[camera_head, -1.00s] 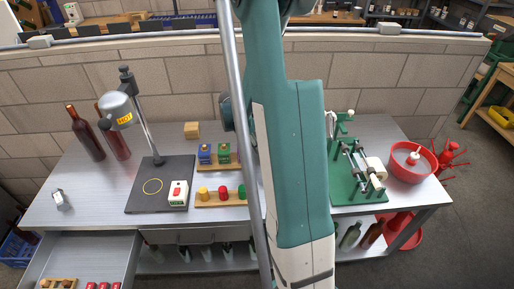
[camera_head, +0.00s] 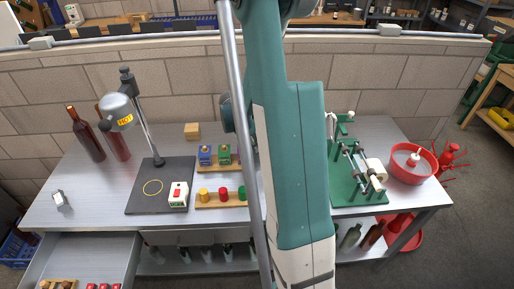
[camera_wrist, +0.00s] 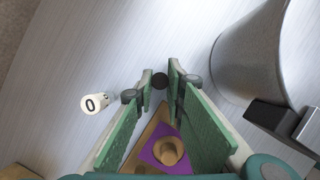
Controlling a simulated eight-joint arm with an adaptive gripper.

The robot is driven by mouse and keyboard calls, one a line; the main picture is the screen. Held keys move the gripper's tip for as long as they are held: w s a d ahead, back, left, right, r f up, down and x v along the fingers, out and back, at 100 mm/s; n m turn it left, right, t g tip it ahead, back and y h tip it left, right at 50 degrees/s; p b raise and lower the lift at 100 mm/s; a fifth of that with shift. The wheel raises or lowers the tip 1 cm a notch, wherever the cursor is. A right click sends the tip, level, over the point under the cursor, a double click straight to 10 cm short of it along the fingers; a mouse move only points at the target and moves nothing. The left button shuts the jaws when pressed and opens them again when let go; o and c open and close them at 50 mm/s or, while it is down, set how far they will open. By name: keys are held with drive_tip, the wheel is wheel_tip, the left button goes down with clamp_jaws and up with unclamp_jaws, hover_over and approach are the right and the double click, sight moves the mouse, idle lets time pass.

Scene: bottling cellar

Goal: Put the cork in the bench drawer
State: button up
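A tan, round-topped piece that looks like the cork (camera_wrist: 170,151) rests on a purple patch (camera_wrist: 152,157) on a wooden piece in the wrist view. I cannot make out this cork in the head view, where my arm covers the bench's middle. My gripper (camera_wrist: 160,77) has its two green fingers apart, with the tan piece seen between them and not visibly gripped. The bench drawer (camera_head: 120,254) is pulled out at the front left, with a small wooden rack (camera_head: 58,284) and several red pieces (camera_head: 103,286) inside.
A lamp marked HOT (camera_head: 118,113) stands over a dark plate (camera_head: 145,205). Bottles (camera_head: 86,135) stand at the back left. Coloured blocks (camera_head: 205,155) are beside my arm. A green machine (camera_head: 345,185) and red bowl (camera_head: 413,163) are right. A grey cone (camera_wrist: 255,55) is near my gripper.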

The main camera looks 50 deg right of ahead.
drive_tip(key=shift+r, duration=0.1)
wheel_tip(320, 180, up, 10)
drive_tip(key=p, duration=0.1)
idle(0.7)
idle(0.6)
drive_tip(key=shift+w+a, duration=0.1)
